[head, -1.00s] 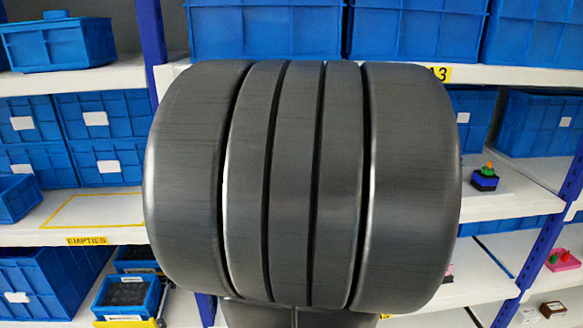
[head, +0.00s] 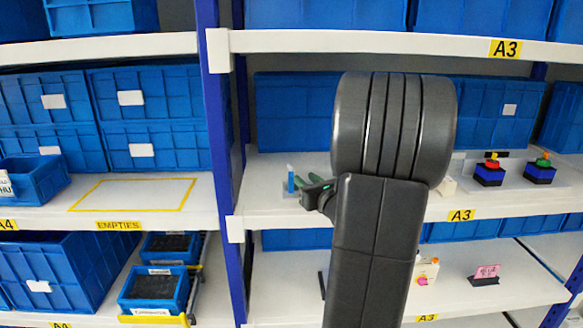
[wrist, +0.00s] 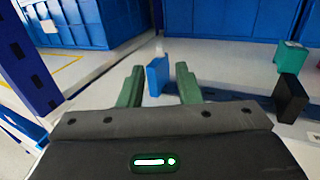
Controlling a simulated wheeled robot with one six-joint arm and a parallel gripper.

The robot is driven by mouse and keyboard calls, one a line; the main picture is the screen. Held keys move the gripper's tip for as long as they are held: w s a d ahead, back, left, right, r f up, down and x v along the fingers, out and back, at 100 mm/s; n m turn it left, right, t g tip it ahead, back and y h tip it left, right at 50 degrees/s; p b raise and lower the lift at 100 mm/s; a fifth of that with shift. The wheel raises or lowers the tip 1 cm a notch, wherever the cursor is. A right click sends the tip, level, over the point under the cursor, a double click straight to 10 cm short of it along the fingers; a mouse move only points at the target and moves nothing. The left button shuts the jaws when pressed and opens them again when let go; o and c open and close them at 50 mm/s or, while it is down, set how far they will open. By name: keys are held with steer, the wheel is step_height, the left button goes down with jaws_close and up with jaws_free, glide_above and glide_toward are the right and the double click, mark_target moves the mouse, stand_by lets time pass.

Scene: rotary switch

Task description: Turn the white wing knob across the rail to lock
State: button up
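My gripper (wrist: 160,88) is open, its two green fingers pointing at the shelf. A blue upright flat piece (wrist: 157,76) stands between or just beyond the fingertips, with a gap visible on either side. No contact shows. In the head view my gripper (head: 305,184) is at the middle shelf, left of my dark arm, and the blue piece (head: 291,180) is at its fingers. I cannot make out a white wing knob; the upright piece looks blue. A dark blue strip (wrist: 240,101) lies on the shelf right of the fingers.
A teal block (wrist: 291,57) and a black upright piece (wrist: 290,98) stand to the right. A blue post (wrist: 27,62) is at the left. Blue bins (wrist: 235,18) line the back.

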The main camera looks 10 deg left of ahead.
mark_target(293, 169)
steer(key=p+x, duration=0.1)
steer(key=x, duration=0.9)
steer(key=shift+w+a, duration=0.1)
steer(key=shift+a, duration=0.05)
jaws_close()
